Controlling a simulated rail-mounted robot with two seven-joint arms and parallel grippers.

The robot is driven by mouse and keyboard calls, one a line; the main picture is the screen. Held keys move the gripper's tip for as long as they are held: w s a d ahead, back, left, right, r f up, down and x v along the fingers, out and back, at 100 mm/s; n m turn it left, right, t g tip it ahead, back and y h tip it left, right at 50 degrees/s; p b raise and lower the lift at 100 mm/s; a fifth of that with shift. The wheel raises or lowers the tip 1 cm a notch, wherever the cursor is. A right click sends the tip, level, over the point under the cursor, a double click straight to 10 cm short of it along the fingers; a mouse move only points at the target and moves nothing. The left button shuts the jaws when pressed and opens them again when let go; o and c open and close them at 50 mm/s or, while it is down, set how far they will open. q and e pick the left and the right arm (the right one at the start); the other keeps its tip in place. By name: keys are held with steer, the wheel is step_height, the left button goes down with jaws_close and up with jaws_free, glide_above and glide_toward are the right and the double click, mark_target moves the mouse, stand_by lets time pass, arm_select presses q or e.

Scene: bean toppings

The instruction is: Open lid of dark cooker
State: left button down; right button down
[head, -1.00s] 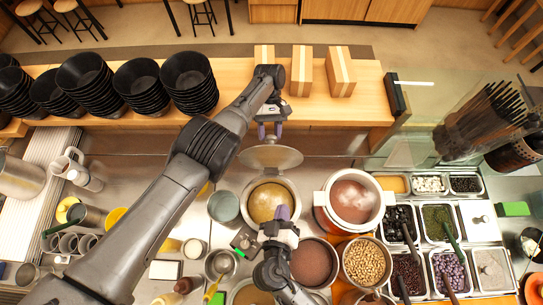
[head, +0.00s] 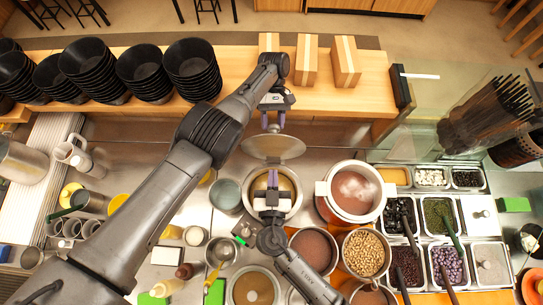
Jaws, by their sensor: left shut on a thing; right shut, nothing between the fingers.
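The cooker (head: 295,203) is a round pot in the middle of the counter, with yellowish-brown contents partly visible. Its round metallic lid (head: 285,148) is raised and tilted up at the pot's far side, so the mouth is uncovered. My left gripper (head: 273,126) is shut at the lid's upper edge, apparently on the lid; the exact contact is small and hard to see. My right gripper (head: 272,174) is shut and empty. It is over the pot's mouth, just in front of the lid, and hides part of the contents.
A white-rimmed steaming pot (head: 322,191) stands right of the cooker. A pot of beans (head: 363,253) and a pot of brown paste (head: 314,248) are in front. Topping trays (head: 462,215) fill the right. Stacks of black bowls (head: 193,70) stand on the wooden shelf (head: 235,110).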

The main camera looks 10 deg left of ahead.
mark_target(277, 140)
arm_select(q)
steer(key=shift+d, duration=0.3)
arm_select(e)
steer(key=w, duration=0.3)
steer(key=w+a, duration=0.1)
steer(key=w, duration=0.5)
steer(key=shift+a, duration=0.15)
arm_select(q)
steer(key=shift+s+d+f, duration=0.1)
steer(key=shift+s, duration=0.1)
arm_select(e)
steer(key=shift+w, duration=0.95)
arm_select(q)
steer(key=c, duration=0.7)
jaws_free()
arm_select(e)
steer(key=shift+w+d, duration=0.1)
steer(key=shift+d, duration=0.1)
arm_select(q)
steer(key=shift+o, duration=0.2)
